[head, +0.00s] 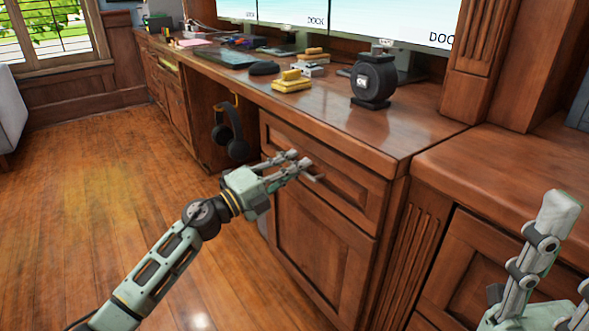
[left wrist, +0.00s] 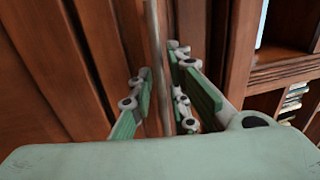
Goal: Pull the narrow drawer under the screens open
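The narrow wooden drawer (head: 347,190) sits under the desk top below the screens, above a cabinet door. Its front looks flush with the desk. My left gripper (head: 299,163) is at the drawer front with its fingers pointing at it. In the left wrist view, a thin grey handle bar (left wrist: 157,45) runs between the two spread fingers, nearer the right one. I cannot tell whether a finger touches it. The handle is mostly hidden by the gripper in the head view. My right gripper (head: 566,250) is at the lower right, its fingers apart and empty, partly cut off.
Screens (head: 390,22) stand on the desk (head: 330,115), with a black round device (head: 373,80), yellow blocks (head: 291,82) and a mouse (head: 264,68). Headphones (head: 230,132) hang left of the drawer. The wood floor (head: 90,190) at left is clear.

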